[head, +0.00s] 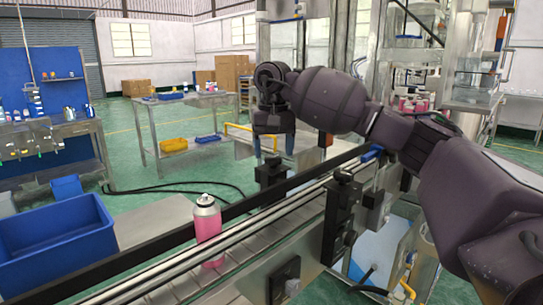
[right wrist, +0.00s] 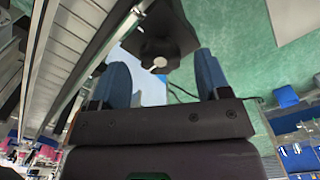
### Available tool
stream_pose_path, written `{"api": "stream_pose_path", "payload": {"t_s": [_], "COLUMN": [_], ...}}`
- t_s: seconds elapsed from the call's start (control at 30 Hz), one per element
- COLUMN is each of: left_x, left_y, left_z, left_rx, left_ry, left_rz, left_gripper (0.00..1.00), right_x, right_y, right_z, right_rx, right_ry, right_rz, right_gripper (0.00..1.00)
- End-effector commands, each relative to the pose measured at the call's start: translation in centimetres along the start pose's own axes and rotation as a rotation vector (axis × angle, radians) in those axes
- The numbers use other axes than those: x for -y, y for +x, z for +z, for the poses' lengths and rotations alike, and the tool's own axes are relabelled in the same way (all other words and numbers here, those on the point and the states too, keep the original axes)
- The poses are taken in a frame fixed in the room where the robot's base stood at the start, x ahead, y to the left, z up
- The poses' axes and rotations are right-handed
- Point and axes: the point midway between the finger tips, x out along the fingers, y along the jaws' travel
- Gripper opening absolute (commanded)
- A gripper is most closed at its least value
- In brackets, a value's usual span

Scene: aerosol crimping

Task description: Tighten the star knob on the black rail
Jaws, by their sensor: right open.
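The black star knob (right wrist: 160,38) shows at the top of the right wrist view, with a bright metal stud at its centre. My right gripper (right wrist: 161,60) is open, its two blue fingers apart on either side of the knob's near end. I cannot tell whether a finger touches the knob. In the head view my right gripper (head: 268,146) hangs above the far side of the conveyor, over a dark bracket (head: 271,173). The black rail (head: 255,203) runs diagonally along the conveyor. The knob cannot be made out clearly in the head view. My left gripper is not in view.
A pink can with a silver top (head: 207,222) stands upright on the conveyor (head: 160,287) beside the rail. A dark upright bracket (head: 341,218) stands on the near side. A blue bin (head: 58,250) is at left. Open green floor lies beyond the conveyor.

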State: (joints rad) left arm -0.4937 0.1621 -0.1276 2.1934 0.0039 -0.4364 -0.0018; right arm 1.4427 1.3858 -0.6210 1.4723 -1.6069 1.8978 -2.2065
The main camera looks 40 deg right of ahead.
Motion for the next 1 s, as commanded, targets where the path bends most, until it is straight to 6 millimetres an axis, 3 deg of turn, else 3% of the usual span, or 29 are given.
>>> {"api": "stream_pose_path", "payload": {"t_s": [0.13, 0.5, 0.8, 1.0], "left_x": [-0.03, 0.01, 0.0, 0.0], "left_y": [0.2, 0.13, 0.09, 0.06], "left_z": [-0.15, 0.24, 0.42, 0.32], "left_rx": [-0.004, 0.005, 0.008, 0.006], "left_ry": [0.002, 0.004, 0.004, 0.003], "left_rz": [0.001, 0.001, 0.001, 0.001], "left_gripper": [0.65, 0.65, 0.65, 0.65], "right_x": [0.0, 0.01, 0.0, 0.0], "right_y": [1.21, 1.41, 1.42, 1.36], "right_z": [-0.02, 0.01, 0.0, 0.02], "right_rx": [0.001, -0.001, 0.0, -0.001], "right_ry": [0.001, 0.001, 0.001, 0.011], "right_rz": [0.0, -0.001, -0.001, -0.001], "right_gripper": [0.7, 0.68, 0.22, 0.2]}}
